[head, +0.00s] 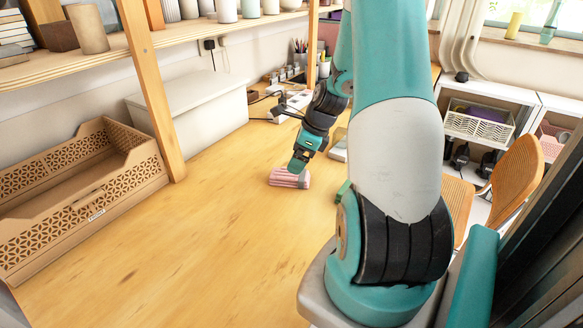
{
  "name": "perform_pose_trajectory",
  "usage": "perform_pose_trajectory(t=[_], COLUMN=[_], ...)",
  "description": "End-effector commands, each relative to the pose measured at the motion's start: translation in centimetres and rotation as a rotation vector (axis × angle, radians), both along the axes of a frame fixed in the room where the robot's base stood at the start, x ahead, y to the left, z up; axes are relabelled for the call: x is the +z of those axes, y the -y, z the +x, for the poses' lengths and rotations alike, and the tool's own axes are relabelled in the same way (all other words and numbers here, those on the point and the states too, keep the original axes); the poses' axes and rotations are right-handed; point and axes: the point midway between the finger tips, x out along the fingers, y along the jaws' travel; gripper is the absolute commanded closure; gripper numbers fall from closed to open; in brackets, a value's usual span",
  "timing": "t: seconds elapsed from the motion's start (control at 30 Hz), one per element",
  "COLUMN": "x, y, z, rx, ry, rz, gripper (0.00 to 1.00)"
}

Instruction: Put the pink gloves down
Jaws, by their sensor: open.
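The pink gloves (289,179) lie as a small striped bundle on the wooden tabletop (215,215), near the middle of the head view. My gripper (298,166) points down at the gloves from above. Its fingers are at their upper edge and overlap them in the picture. The jaws are open. I cannot tell whether the fingertips touch the gloves or stand on both sides of them.
A tan slotted crate (75,195) stands at the left. A white box (195,108) stands behind the wooden shelf post (152,90). Pens, a lamp and small items crowd the back. A wooden chair (515,178) is at the right. The front tabletop is clear.

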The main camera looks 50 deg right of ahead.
Motion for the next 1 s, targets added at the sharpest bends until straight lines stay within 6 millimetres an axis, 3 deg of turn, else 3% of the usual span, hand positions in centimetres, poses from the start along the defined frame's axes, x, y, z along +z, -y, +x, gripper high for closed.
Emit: perform_pose_trajectory(t=[0.1,0.23,0.53,0.63,0.67,0.77,0.87,1.0], x=[2.6,4.5,5.8,6.4,6.8,8.9,11.4,14.4], y=[0.6,0.9,1.0,-0.4,-1.4,-6.9,-14.8,-25.8], z=[-0.9,-1.6,-2.2,-1.3,-0.8,1.2,2.2,0.0], rx=[-0.002,-0.001,0.005,0.097,0.157,0.488,0.965,1.683], ry=[0.003,0.002,0.000,0.012,0.020,0.069,0.155,0.329], rz=[-0.004,-0.002,-0.001,-0.023,-0.038,-0.116,-0.219,-0.361], gripper=[0.12,0.12,0.12,0.12,0.12,0.12,0.12,0.12])
